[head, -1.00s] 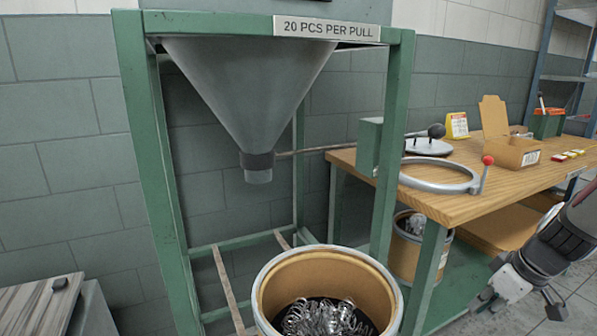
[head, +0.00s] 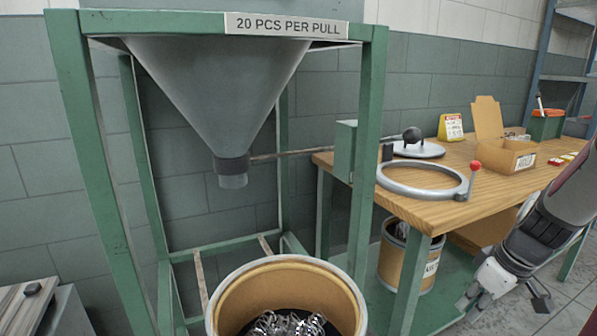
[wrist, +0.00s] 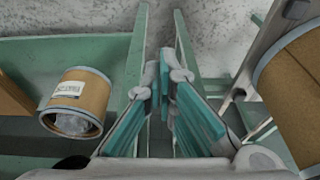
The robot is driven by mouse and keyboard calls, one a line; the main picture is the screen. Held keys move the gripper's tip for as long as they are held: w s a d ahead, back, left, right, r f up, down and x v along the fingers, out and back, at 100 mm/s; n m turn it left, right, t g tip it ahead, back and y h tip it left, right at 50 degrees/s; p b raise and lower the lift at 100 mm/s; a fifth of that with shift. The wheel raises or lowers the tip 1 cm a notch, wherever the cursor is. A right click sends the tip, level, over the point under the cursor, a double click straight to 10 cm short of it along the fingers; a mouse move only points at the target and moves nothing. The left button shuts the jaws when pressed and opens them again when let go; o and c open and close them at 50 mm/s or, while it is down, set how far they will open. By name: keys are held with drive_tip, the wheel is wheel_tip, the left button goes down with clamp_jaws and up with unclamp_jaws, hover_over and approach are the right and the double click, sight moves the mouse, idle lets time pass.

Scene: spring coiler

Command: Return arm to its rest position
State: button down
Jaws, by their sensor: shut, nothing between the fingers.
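My arm hangs at the lower right of the head view, in front of the workbench. My gripper (head: 472,298) points down toward the floor side of the bench, clear of everything I can make out. In the wrist view my gripper (wrist: 165,82) shows its two teal-padded fingers with tips drawn together and nothing held. Green frame rails pass beyond the fingers, and grey floor shows past them.
A green stand (head: 85,130) holds a grey hopper (head: 215,85). An open drum (head: 285,272) of springs stands at its foot. A wooden bench (head: 440,210) carries a ring clamp (head: 420,190) and an open carton (head: 505,158). A smaller drum (head: 400,262) sits below.

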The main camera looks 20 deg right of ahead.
drive_tip(key=a+r+g, duration=0.1)
drive_tip(key=a+r, duration=0.3)
drive_tip(key=a, duration=0.5)
drive_tip(key=a+r+g, duration=0.2)
drive_tip(key=a+r, duration=0.2)
drive_tip(key=a, duration=0.6)
drive_tip(key=s+a+r, duration=0.5)
drive_tip(key=s+a, duration=0.6)
drive_tip(key=s, duration=0.2)
wheel_tip(320, 180, up, 26)
drive_tip(key=t+p, duration=0.4)
drive_tip(key=p, duration=2)
drive_tip(key=shift+w+m+p, duration=0.2)
drive_tip(key=shift+m+p, duration=0.1)
